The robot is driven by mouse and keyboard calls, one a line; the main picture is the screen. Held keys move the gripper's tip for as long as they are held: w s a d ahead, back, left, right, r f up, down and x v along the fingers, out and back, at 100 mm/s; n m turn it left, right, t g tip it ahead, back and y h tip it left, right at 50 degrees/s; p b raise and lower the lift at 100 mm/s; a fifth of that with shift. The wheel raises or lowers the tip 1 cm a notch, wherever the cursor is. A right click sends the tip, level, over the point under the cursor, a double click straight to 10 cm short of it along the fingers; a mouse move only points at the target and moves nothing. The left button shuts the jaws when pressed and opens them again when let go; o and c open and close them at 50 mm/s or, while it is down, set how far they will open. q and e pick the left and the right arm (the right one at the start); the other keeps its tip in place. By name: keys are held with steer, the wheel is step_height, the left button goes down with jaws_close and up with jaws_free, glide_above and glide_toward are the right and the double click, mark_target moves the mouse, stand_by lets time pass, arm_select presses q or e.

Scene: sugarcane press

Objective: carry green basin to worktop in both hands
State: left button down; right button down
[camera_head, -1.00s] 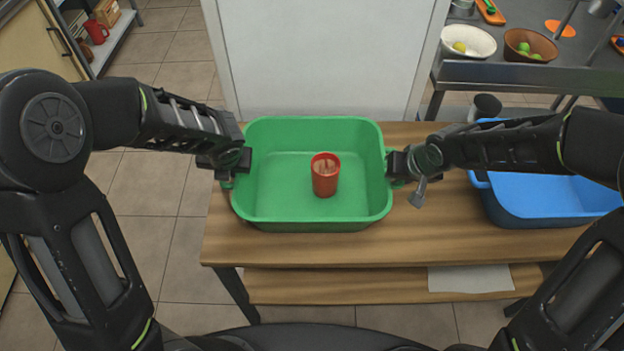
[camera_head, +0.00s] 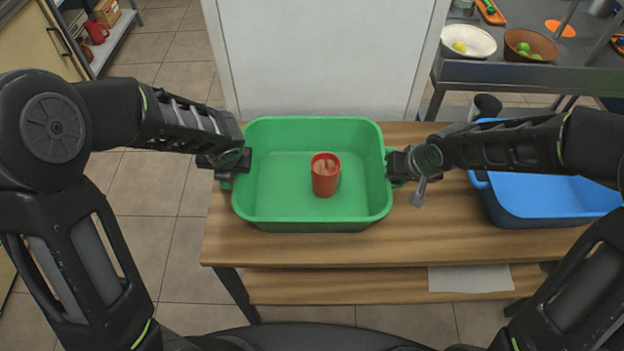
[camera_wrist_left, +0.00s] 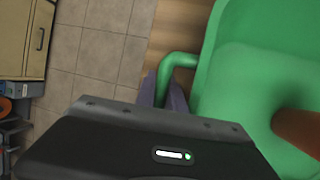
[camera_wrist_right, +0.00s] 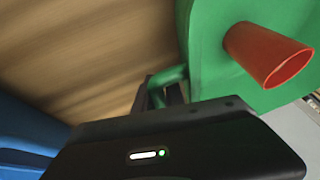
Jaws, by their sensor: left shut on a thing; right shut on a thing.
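The green basin (camera_head: 280,208) is on or just above the wooden table; I cannot tell if it touches. A red cup (camera_head: 325,176) stands upright inside it, right of the middle. My left gripper (camera_head: 228,172) is shut on the basin's left handle, which shows as a green loop in the left wrist view (camera_wrist_left: 177,62). My right gripper (camera_head: 396,167) is shut on the right handle, seen in the right wrist view (camera_wrist_right: 166,80). The fingertips are partly hidden by the handles and wrists. The basin looks level.
The wooden table (camera_head: 330,252) has bare room in front and to the right of the basin. A blue basin (camera_head: 550,196) sits at its right end. A metal counter (camera_head: 500,73) with a white bowl (camera_head: 468,41) and a brown bowl (camera_head: 530,45) stands back right. A white panel (camera_head: 330,55) is behind.

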arm_select(q)
steer(key=shift+r, duration=0.1)
arm_select(e)
steer(key=shift+r, duration=0.1)
stand_by(0.6)
